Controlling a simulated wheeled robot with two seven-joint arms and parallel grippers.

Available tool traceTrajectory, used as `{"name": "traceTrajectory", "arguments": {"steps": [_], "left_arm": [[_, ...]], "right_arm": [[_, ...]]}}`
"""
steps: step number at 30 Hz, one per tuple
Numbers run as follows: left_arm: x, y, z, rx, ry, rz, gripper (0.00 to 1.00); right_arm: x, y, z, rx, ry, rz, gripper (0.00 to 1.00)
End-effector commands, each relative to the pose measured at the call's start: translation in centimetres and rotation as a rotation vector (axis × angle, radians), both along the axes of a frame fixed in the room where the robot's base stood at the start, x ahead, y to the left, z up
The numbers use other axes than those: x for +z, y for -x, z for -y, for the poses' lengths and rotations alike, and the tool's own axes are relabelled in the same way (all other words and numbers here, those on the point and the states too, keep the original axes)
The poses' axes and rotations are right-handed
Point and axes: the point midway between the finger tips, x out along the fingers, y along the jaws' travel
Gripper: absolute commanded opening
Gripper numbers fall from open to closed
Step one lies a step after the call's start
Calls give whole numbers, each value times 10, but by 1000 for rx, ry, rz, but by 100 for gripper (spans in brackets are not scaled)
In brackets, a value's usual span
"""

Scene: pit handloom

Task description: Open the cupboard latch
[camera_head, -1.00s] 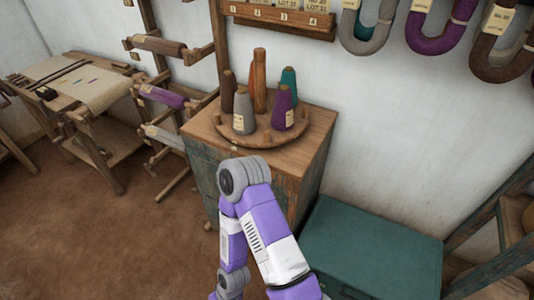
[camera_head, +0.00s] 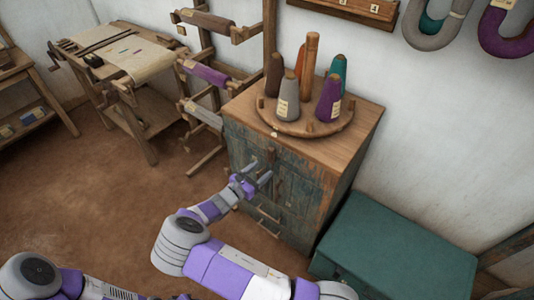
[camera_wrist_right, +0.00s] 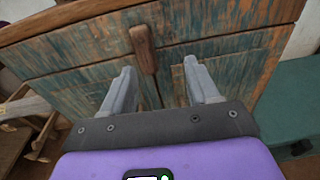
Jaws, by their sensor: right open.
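The cupboard (camera_head: 318,182) has a worn blue-green wooden front and a plain wooden top. Its latch, a small brown wooden bar (camera_wrist_right: 143,48), stands roughly upright on the cupboard front in the right wrist view. My right gripper (camera_head: 261,171) is open in front of the cupboard's upper front. In the right wrist view its two fingers (camera_wrist_right: 159,68) point at the front, with the lower end of the latch between them in the picture. Nothing is held. I cannot tell whether the fingers touch the latch. My left gripper is out of view.
A round wooden stand (camera_head: 298,122) with several yarn cones sits on the cupboard top. A green chest (camera_head: 400,250) stands to the right. A rack with yarn rollers (camera_head: 205,72) and a table (camera_head: 120,60) stand to the left. The brown floor (camera_head: 110,200) is open.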

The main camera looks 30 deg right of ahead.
Motion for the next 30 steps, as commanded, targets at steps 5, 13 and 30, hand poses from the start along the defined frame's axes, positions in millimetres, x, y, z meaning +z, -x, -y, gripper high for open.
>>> {"name": "traceTrajectory", "arguments": {"steps": [5,13,30], "left_arm": [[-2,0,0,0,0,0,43],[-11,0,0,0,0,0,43],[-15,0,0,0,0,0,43]], "right_arm": [[25,-20,-7,55,89,20,60],[24,-35,32,52,87,20,60],[25,-45,57,53,84,20,56]]}}
